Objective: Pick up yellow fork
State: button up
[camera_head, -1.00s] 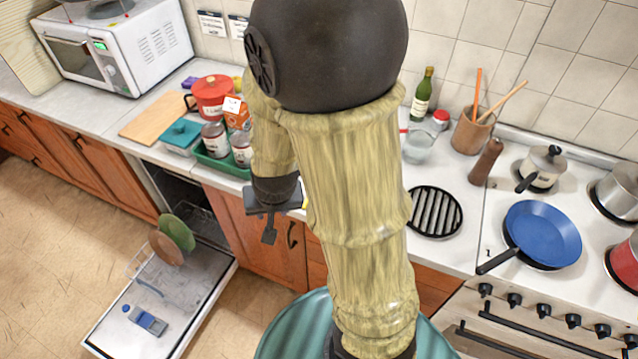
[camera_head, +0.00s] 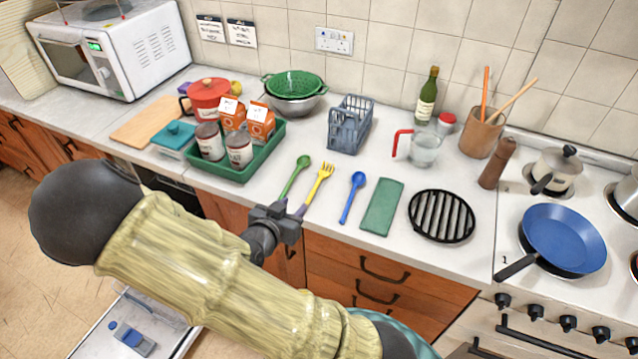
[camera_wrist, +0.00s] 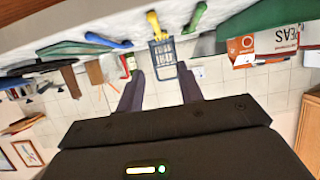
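The yellow fork (camera_head: 320,184) lies on the white counter between a green spoon (camera_head: 295,175) and a blue spoon (camera_head: 353,197). The fork (camera_wrist: 155,25) shows there at the top, roughly in line with the gap.
Behind the fork stand a grey cutlery basket (camera_head: 350,124) and a green colander (camera_head: 293,85). A green tray (camera_head: 258,166) with cans and cartons is on the left. A green cloth (camera_head: 382,206) and black trivet (camera_head: 441,215) lie to the right. Orange drawers (camera_head: 375,275) are below.

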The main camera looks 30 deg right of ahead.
jog(key=p, duration=0.1)
send_near(317, 182)
jog(key=x, duration=0.4)
jog(key=shift+w+d+r, duration=0.1)
jog(key=shift+d, duration=0.15)
jog(key=shift+w, duration=0.1)
jog(key=shift+f+p+x, duration=0.2)
jog(key=shift+p+x, duration=0.75)
jog(key=shift+x, duration=1.75)
jog(key=shift+a, duration=0.1)
grip_shut()
